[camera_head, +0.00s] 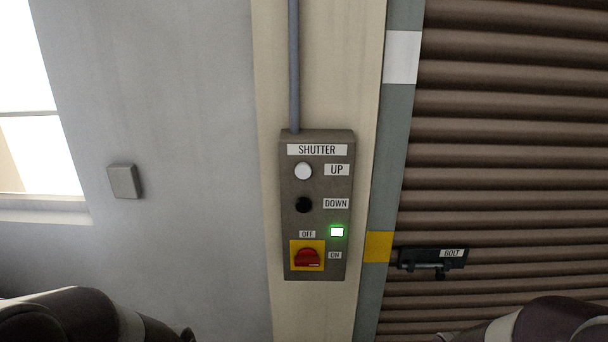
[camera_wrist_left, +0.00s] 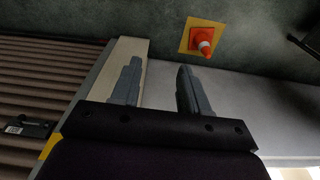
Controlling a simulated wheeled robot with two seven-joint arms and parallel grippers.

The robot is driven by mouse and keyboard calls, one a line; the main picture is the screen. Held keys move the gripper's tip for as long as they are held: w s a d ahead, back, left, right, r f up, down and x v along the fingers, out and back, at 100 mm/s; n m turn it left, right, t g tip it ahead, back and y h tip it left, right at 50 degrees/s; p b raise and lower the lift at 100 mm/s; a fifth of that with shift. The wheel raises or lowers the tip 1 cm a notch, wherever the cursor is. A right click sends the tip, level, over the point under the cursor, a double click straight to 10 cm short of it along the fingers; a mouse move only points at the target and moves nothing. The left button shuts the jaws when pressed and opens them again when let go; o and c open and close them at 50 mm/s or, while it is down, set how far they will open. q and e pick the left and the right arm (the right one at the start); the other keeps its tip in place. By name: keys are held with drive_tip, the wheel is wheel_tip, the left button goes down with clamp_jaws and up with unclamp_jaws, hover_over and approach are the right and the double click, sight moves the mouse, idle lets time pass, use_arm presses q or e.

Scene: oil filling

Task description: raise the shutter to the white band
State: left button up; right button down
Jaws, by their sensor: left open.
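The brown slatted shutter (camera_head: 510,150) fills the right of the head view; its lower edge is out of view. Beside it, the grey guide strip (camera_head: 397,150) carries a white band (camera_head: 402,57) high up and a yellow band (camera_head: 378,246) lower down. A dark bolt (camera_head: 432,258) sits on the shutter near the yellow band. The control box (camera_head: 342,260) has a white UP button (camera_head: 303,171), a black DOWN button (camera_head: 303,205), a lit green lamp (camera_head: 337,232) and a red switch (camera_head: 307,259). My left gripper (camera_wrist_left: 160,65) is open and empty, clear of the box.
A grey conduit (camera_head: 294,70) runs up from the box. A blank wall plate (camera_head: 125,181) and a bright window (camera_head: 25,110) are at left. An orange cone (camera_wrist_left: 203,43) stands on a yellow floor patch. My arms show at the lower corners of the head view.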

use_arm(q)
clamp_jaws()
idle(1.8)
